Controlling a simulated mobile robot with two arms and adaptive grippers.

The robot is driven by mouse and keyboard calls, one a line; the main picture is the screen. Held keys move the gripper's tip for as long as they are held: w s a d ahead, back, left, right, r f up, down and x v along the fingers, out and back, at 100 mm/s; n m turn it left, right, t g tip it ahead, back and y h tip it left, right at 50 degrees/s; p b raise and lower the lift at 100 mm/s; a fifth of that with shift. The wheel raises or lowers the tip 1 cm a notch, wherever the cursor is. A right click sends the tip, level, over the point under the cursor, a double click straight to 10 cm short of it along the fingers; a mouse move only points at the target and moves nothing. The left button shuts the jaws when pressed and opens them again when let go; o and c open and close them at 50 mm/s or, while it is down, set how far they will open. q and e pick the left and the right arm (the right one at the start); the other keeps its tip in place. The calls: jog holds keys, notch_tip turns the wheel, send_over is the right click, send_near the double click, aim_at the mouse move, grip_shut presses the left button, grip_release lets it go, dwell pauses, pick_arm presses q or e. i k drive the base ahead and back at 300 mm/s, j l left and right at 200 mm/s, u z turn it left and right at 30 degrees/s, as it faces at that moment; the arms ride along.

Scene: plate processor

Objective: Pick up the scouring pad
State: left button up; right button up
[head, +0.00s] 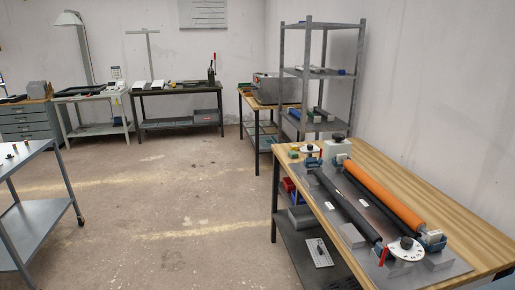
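A small green and yellowish block (295,152) lies at the far left corner of the wooden-topped workbench on the right. It may be the scouring pad, but it is too small to be sure. Some small greenish items (249,92) also lie on the farther bench, too small to make out. Neither of my grippers is in view.
The wooden workbench (395,168) carries a metal plate with an orange roller (384,193), dark rollers and dials. A grey shelf rack (304,73) stands behind it. A grey cart (40,220) is at left. The concrete floor (165,210) between is clear.

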aim_at(293, 153)
jog(key=i+j+u, duration=0.2)
jog(key=i, duration=0.7)
jog(key=i+j+u, duration=0.15)
jog(key=i, duration=0.75)
jog(key=i+z, duration=0.3)
jog(key=i, duration=0.2)
jog(key=i+j+z, duration=0.1)
jog(key=i+z, duration=0.2)
jog(key=i, duration=0.15)
jog(key=i+j+z, duration=0.3)
jog(key=i, duration=0.15)
jog(key=l, duration=0.1)
